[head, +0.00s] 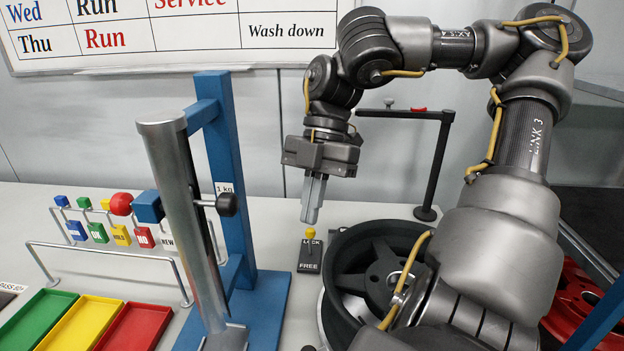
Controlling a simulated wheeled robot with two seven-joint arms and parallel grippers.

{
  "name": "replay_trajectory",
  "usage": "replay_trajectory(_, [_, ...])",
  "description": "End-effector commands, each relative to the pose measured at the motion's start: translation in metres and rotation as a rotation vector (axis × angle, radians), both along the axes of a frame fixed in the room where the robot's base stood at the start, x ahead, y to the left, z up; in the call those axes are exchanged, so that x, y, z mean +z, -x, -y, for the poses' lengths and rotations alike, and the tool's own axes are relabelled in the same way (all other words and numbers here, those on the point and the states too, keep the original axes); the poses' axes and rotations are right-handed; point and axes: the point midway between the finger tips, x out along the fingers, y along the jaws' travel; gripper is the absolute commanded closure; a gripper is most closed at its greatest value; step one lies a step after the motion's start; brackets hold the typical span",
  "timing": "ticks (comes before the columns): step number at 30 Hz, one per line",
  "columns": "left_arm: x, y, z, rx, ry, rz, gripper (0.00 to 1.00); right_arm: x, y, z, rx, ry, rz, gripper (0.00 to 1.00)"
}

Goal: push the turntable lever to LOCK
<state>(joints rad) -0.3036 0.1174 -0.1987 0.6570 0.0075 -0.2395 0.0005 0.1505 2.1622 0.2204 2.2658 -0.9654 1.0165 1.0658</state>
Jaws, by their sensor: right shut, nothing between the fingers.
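The turntable lever (310,235) has a small yellow knob. It stands on a dark plate (309,262) marked LOCK at the far end and FREE at the near end. The knob shows at the LOCK end, just above that word in the picture. My right gripper (310,219) points down, its fingers shut and empty. The turntable carries a dark wheel (375,262), partly hidden by my right arm. My left gripper is not in view.
A blue frame (225,150) with a metal column (180,190) stands left of the lever. Further left are coloured tags on a rack (120,235) and green, yellow and red trays (90,320). A black post with an arm (432,170) stands behind the wheel.

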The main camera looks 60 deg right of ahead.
Motion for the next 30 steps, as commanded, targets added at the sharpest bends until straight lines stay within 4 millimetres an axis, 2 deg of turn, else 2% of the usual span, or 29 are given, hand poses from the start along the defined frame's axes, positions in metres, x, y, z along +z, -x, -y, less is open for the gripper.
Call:
replay_trajectory(8, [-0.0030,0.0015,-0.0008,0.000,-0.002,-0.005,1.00,0.0063,0.0092,-0.0110,-0.001,0.001,0.000,1.00])
replay_trajectory(18, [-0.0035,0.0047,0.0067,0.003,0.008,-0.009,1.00,0.0065,0.0091,-0.0110,-0.001,0.000,0.000,1.00])
replay_trajectory(30, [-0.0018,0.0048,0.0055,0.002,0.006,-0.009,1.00,0.0051,0.0060,-0.0078,-0.001,-0.001,0.000,1.00])
